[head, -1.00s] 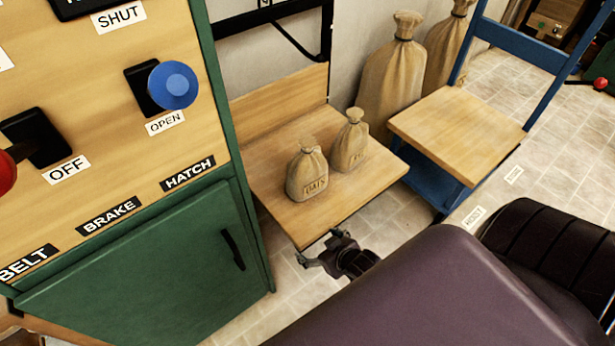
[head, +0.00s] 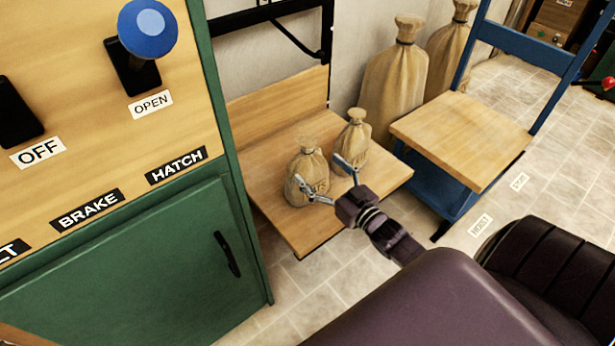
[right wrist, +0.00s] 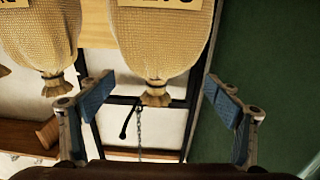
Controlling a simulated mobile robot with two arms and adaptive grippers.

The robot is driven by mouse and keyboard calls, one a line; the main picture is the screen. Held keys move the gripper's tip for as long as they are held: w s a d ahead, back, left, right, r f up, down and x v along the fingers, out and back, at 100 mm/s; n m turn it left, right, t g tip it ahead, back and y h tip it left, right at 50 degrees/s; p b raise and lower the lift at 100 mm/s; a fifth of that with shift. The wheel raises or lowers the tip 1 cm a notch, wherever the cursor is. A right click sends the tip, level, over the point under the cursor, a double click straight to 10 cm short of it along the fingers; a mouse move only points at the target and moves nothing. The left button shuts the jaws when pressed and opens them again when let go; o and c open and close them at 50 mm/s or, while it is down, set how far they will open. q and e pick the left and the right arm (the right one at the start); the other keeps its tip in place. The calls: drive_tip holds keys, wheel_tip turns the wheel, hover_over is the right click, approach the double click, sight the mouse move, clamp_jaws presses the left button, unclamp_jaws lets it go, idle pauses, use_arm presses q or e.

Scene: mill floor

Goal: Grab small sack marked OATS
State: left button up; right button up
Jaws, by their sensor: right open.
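The small sack marked OATS (head: 307,170) is tan burlap with a tied neck and stands upright on the wooden shelf. A gripper finger hides part of its front and label. My right gripper (head: 318,170) is open and empty in front of it. In the right wrist view the sack (right wrist: 163,40) appears upside down, between and beyond the open fingers (right wrist: 158,82), with its label cut off at the top edge. A second small sack (head: 355,135) stands just right and behind; it also shows at left in the right wrist view (right wrist: 42,40). My left gripper is not in view.
The wooden shelf (head: 290,235) has a back board. A green cabinet (head: 140,265) with a control panel stands close on the left. A blue trolley with a wooden top (head: 460,140) stands at right, with large sacks (head: 393,85) against the wall behind.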

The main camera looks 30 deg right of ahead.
sight(313, 162)
drive_tip(key=w+b, duration=0.1)
drive_tip(key=w, duration=0.3)
drive_tip(key=shift+w+d, duration=0.15)
drive_tip(key=shift+w, duration=0.1)
drive_tip(key=shift+w+b, duration=0.3)
drive_tip(key=shift+w, duration=0.4)
drive_tip(key=shift+w+r, duration=0.1)
drive_tip(key=shift+w, duration=0.1)
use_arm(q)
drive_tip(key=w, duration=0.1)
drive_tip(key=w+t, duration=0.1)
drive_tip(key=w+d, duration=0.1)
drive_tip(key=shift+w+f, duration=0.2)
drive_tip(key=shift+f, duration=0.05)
use_arm(e)
drive_tip(key=shift+c, duration=0.2)
drive_tip(key=c, duration=2)
drive_tip(key=shift+r, duration=0.25)
drive_tip(key=shift+c, duration=0.7)
drive_tip(key=shift+r, duration=0.15)
